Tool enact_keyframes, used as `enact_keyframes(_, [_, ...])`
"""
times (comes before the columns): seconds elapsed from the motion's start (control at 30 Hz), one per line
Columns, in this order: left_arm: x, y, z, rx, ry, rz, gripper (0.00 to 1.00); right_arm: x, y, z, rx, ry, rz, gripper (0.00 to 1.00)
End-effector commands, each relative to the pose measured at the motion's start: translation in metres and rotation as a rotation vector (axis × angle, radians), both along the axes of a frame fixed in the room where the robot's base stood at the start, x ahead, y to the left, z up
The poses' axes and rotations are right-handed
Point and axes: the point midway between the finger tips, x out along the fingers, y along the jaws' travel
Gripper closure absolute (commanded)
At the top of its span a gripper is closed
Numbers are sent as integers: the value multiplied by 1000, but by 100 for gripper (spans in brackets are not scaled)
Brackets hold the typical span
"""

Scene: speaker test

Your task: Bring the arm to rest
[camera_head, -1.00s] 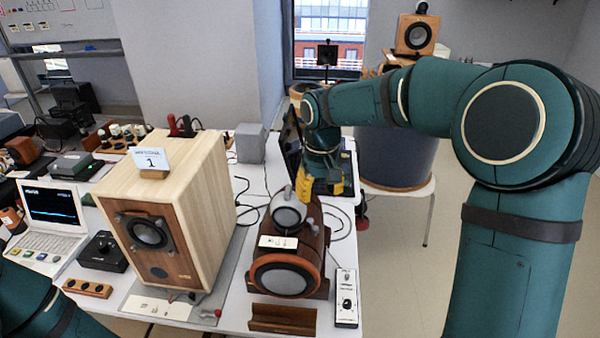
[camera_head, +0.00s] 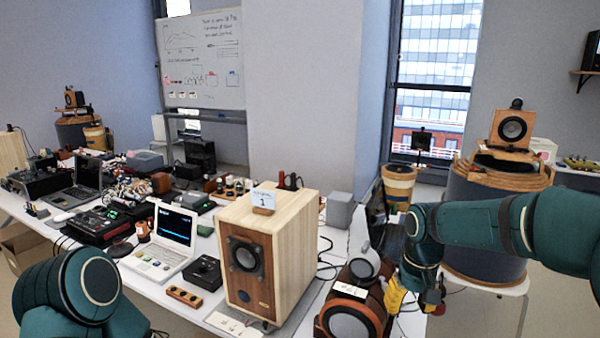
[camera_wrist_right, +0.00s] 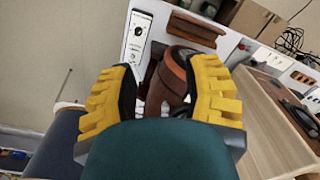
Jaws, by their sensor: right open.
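My right arm comes in from the right in the head view. Its gripper (camera_head: 412,298), with yellow ridged fingers, points down just right of the rounded red-brown speaker (camera_head: 372,300) at the table's right end. In the right wrist view the gripper (camera_wrist_right: 163,85) is open, fingers wide apart. The red-brown speaker (camera_wrist_right: 173,75) shows beyond and between them; nothing is seen held. Whether a finger touches it I cannot tell. Part of my left arm shows at the lower left of the head view; its gripper is out of view.
A pale wooden speaker (camera_head: 285,250) with a card marked 1 stands left of the rounded one. A laptop (camera_head: 170,242) and many devices fill the table to the left. A large drum (camera_head: 480,225) stands behind my right arm. A white knobbed box (camera_wrist_right: 136,38) lies near the table edge.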

Motion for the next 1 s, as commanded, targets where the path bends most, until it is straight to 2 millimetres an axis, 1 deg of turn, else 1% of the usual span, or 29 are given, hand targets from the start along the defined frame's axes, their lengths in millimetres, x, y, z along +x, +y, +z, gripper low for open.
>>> enact_keyframes(0.03, [1,0,0,0,-2,1,53,-2,9,-26,21,9,11,52])
enact_keyframes(0.17, [1,0,0,0,-3,1,53,-8,31,-83,82,-4,23,52])
enact_keyframes(0.2, [1,0,0,0,-3,1,53,-13,39,-102,104,-8,24,52])
enact_keyframes(0.27, [1,0,0,0,-3,1,53,-22,51,-132,137,-13,21,52])
enact_keyframes(0.3, [1,0,0,0,-2,1,53,-30,59,-151,161,-17,17,52])
enact_keyframes(0.37, [1,0,0,0,-2,1,53,-45,71,-181,198,-24,4,52])
enact_keyframes(0.4, [1,0,0,0,-2,1,53,-57,79,-201,221,-28,-8,52])
enact_keyframes(0.47, [1,0,0,0,-2,1,53,-76,91,-227,253,-36,-30,52])
enact_keyframes(0.5, [1,0,0,0,-2,1,53,-89,97,-242,272,-44,-47,52])
enact_keyframes(0.57, [1,0,0,0,-2,1,53,-109,105,-261,293,-55,-75,52])
enact_keyframes(0.6, [1,0,0,0,-2,1,53,-123,110,-271,305,-60,-94,52])
enact_keyframes(0.7, [1,0,0,0,-2,1,53,-151,118,-288,322,-76,-133,52])
enact_keyframes(0.73, [1,0,0,0,-2,1,53,-157,119,-292,324,-81,-143,52])
enact_keyframes(0.83, [1,0,0,0,-2,1,53,-173,122,-298,328,-93,-169,52])
enact_keyframes(0.9, [1,0,0,0,-2,1,53,-179,123,-301,330,-98,-179,52])
enact_keyframes(1.0, [1,0,0,0,-2,1,53,-182,123,-302,330,-104,-184,52])
